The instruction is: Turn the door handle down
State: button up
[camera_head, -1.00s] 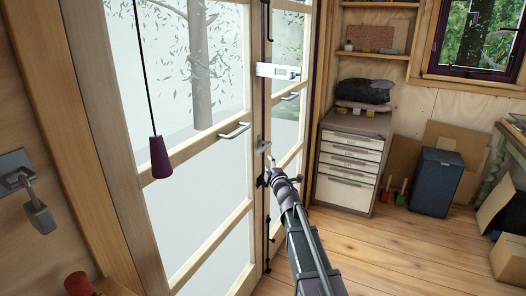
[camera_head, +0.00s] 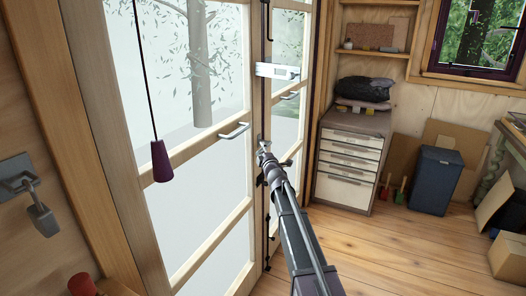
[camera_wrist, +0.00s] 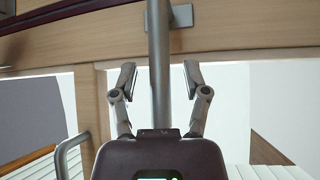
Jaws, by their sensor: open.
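The glazed double door has pale wooden frames (camera_head: 203,146). A grey metal door handle (camera_wrist: 160,45) runs as a long bar between my gripper's two fingers in the wrist view, with its mounting plate (camera_wrist: 182,15) at the top. My gripper (camera_wrist: 160,78) is open, one finger on each side of the bar, with a visible gap on both sides. In the head view my gripper (camera_head: 262,150) is at the door's meeting edge and mostly hides the handle. I cannot tell the handle's tilt there.
A bar-shaped pull (camera_head: 234,131) sits on the door left of my gripper. A purple cord pull (camera_head: 161,161) hangs further left. A drawer cabinet (camera_head: 347,162) and a dark blue bin (camera_head: 436,180) stand to the right. The floor (camera_head: 400,255) in front is clear.

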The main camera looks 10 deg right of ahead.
grip_shut()
jog(key=shift+d, duration=0.2)
